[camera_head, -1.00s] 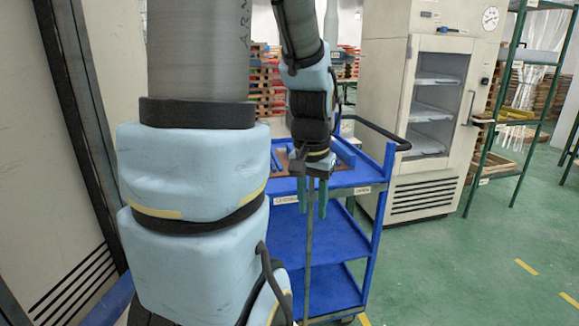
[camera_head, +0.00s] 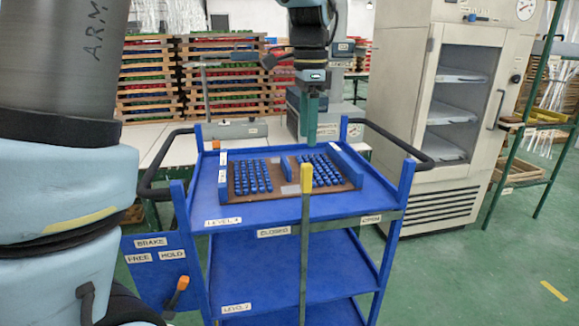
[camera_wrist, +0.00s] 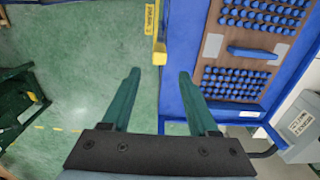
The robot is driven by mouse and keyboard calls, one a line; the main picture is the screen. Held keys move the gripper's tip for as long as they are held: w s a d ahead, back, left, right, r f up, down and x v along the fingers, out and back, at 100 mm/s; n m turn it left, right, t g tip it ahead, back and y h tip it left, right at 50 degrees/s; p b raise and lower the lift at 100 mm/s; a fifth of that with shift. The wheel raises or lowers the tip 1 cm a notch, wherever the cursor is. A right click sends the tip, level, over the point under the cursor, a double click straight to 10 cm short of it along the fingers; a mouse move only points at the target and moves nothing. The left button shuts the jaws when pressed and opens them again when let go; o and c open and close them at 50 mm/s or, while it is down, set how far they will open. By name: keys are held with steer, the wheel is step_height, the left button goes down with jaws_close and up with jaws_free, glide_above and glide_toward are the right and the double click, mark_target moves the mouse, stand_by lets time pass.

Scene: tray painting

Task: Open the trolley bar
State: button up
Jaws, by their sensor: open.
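The blue trolley (camera_head: 215,190) stands ahead with a tray (camera_head: 262,208) of blue pieces on its top level. The trolley bar (camera_head: 305,235) is upright at the trolley's front, with a yellow upper end. It stands just right of the CLOSED label (camera_head: 273,232) and left of the OPEN label (camera_head: 371,219). My gripper (camera_head: 309,135) is open and empty, fingers pointing down, and appears above the bar's top in the head view. In the wrist view, the bar's yellow end (camera_wrist: 160,53) lies just beyond and between my green fingertips (camera_wrist: 160,75), apart from them.
Black handles (camera_head: 165,150) stick out at both trolley sides. A brake panel (camera_head: 160,262) with an orange-tipped lever (camera_head: 180,286) is at the front left. A pale cabinet (camera_head: 440,120) stands at the right. Green floor (camera_head: 480,270) is clear at the front right.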

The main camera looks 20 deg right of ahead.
mark_target(307, 164)
step_height(307, 164, down, 10)
steer(key=shift+f+p, duration=0.1)
steer(key=shift+p, duration=0.45)
jaws_close()
stand_by(1.3)
